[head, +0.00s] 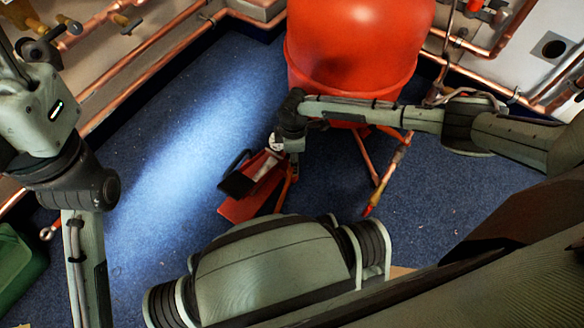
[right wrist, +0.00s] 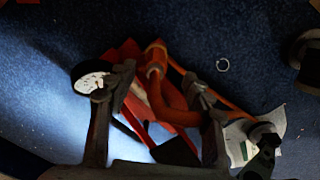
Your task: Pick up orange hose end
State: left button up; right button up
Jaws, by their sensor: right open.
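The orange hose (right wrist: 185,118) curves across the middle of the right wrist view. Its end (right wrist: 155,58), with a brownish-orange fitting, lies between the fingertips of my right gripper (right wrist: 160,83). The fingers are open and stand on either side of the hose end, with visible gaps. I cannot tell the depth between them. In the head view, my right arm reaches in from the right to the red pump (head: 245,202), and the hose end is hard to make out there. My left arm shows at the left, but its gripper is out of view.
A white-faced gauge (right wrist: 91,82) sits close beside the left finger in the wrist view. A large red tank (head: 350,45) stands behind my right arm. Copper pipes (head: 145,65) run along the walls. A green box (head: 18,262) is at lower left. Blue floor (head: 160,170) is clear left of the pump.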

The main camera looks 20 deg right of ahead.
jog(key=f, duration=0.1)
jog(key=f+b, duration=0.1)
jog(key=f, duration=0.1)
jog(key=f+b, duration=0.1)
jog(key=shift+w+f, duration=0.25)
jog(key=shift+w, duration=0.05)
grip_shut()
